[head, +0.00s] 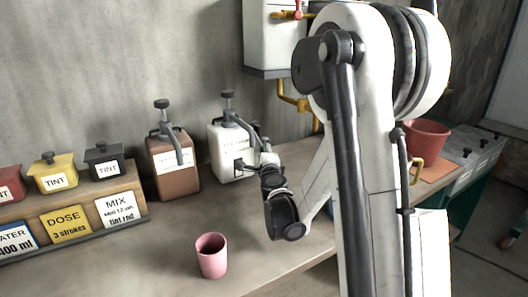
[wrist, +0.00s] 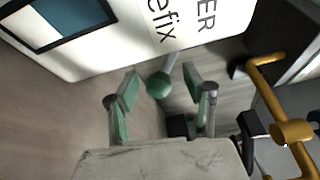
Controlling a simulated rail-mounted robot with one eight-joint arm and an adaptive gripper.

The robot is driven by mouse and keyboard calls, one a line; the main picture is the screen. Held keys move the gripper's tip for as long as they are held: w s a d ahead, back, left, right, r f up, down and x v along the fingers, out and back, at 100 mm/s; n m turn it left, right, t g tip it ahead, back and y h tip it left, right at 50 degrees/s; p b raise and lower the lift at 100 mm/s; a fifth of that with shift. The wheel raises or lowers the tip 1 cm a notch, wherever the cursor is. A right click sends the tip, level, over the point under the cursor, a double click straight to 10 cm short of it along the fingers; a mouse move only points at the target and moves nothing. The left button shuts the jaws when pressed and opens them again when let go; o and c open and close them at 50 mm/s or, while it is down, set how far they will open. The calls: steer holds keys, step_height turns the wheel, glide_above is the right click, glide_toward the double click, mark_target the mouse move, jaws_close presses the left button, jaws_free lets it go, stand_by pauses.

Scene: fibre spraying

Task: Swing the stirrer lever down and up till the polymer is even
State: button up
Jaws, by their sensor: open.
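The white container (head: 228,152) stands on the bench against the wall, with a pump on top. In the wrist view a white face (wrist: 190,18) with a blue window and partly cut-off lettering fills the top. A grey rod with a green ball knob (wrist: 159,86), which looks like the stirrer lever, sticks out beside it. My gripper (wrist: 163,80) is open, its green-padded fingers on either side of the knob with gaps showing. In the head view my gripper (head: 262,150) is at the container's right side, partly hidden by my arm. The polymer inside cannot be seen clearly.
A brown pump container (head: 173,166) stands to the left. A pink cup (head: 211,256) is on the bench in front. A yellow pipe (wrist: 290,130) is close on the right in the wrist view. Tint boxes (head: 53,174) and a red pot (head: 426,138) stand farther off.

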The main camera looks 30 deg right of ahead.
jaws_close()
steer(key=shift+s+r, duration=0.1)
stand_by(0.4)
steer(key=shift+s+r, duration=0.25)
steer(key=shift+r, duration=0.35)
steer(key=shift+s+r, duration=0.15)
steer(key=shift+r, duration=1.25)
